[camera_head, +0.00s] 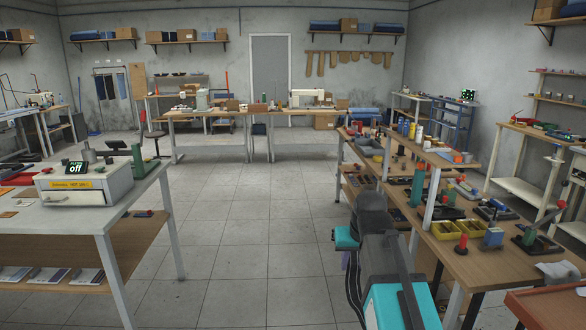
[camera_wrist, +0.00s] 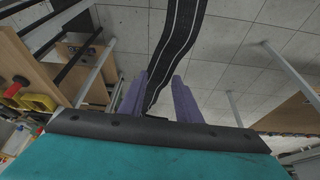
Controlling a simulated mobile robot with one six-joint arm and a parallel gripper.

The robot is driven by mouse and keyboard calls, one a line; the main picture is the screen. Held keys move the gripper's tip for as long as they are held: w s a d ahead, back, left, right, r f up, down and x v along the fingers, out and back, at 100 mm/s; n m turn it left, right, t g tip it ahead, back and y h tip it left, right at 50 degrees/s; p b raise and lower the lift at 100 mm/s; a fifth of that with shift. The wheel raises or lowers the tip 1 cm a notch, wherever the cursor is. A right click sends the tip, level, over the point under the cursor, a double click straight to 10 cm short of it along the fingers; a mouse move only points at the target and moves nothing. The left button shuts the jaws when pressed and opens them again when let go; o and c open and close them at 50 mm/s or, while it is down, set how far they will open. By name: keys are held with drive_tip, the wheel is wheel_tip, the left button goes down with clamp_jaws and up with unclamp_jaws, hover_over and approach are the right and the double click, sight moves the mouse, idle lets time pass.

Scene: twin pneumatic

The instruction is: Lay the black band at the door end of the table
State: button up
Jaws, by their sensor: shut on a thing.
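The black band (camera_wrist: 178,48), with pale lines along it, runs between the two purple fingers of my gripper (camera_wrist: 158,92) in the wrist view. My gripper is shut on it. The band extends from the fingers to the top edge of the picture, over the tiled floor, and its far end is out of view. I cannot make out the band in the head view. The long wooden table (camera_head: 472,263) stands on the right in the head view, beside my arm. A grey door (camera_head: 270,65) is in the back wall.
The table carries yellow bins (camera_head: 447,230), a blue block (camera_head: 493,238) and several tools. A white-topped bench (camera_head: 60,222) with a boxy device (camera_head: 85,185) stands on the left. More benches (camera_head: 220,114) line the back. The tiled aisle (camera_head: 245,220) between is clear.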

sight(355, 276)
drive_tip(key=shift+s, duration=0.1)
drive_tip(key=shift+s, duration=1.8)
